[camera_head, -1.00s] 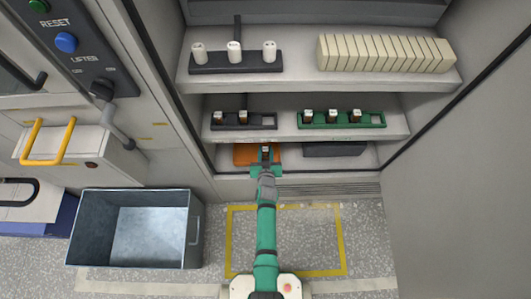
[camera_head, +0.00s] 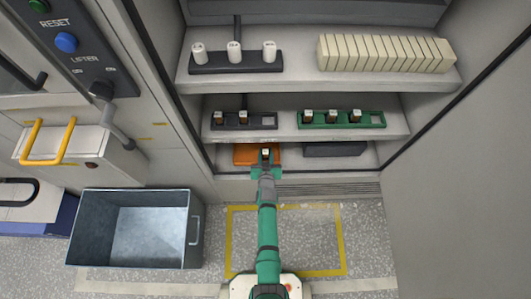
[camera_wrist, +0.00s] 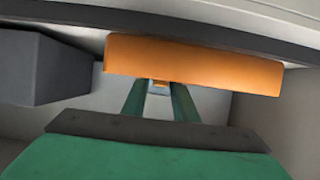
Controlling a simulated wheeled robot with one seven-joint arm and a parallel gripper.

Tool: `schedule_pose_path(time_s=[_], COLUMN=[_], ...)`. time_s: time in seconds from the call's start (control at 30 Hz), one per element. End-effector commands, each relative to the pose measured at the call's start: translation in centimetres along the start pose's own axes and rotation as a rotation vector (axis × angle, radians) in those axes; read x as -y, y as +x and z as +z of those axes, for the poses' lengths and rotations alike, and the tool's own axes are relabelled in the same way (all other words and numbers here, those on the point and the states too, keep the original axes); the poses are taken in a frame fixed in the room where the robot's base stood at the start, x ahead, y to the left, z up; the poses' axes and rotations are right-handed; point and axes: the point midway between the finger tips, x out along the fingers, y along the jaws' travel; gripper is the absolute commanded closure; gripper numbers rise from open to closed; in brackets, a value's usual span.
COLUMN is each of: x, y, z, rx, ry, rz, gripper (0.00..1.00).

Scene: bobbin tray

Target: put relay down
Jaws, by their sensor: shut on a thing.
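My gripper (camera_head: 266,164) is shut on the relay (camera_head: 265,152), a small block with a pale top. It is at the orange tray (camera_head: 243,155) on the lowest shelf of the cabinet. In the wrist view, my two fingers (camera_wrist: 159,98) reach towards the orange tray (camera_wrist: 200,68), and only a small part of the relay (camera_wrist: 159,84) shows between their tips. The tray's edge hides the rest, and I cannot tell whether the relay touches the tray.
A dark block (camera_head: 335,149) sits right of the orange tray. On the shelf above are a black rack (camera_head: 240,127) and a green rack (camera_head: 318,125), each with relays. A grey bin (camera_head: 194,225) stands on the floor at left.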

Motion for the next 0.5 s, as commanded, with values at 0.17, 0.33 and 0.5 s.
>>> schedule_pose_path(time_s=[0.17, 0.33, 0.5], x=[0.02, 0.02, 0.01], y=[0.07, 0.07, 0.06], z=[0.19, 0.18, 0.15], rx=[0.001, 0.0, 0.0], ry=[0.0, 0.0, 0.0], rz=[0.0, 0.0, 0.0], gripper=[0.57, 0.55, 0.55])
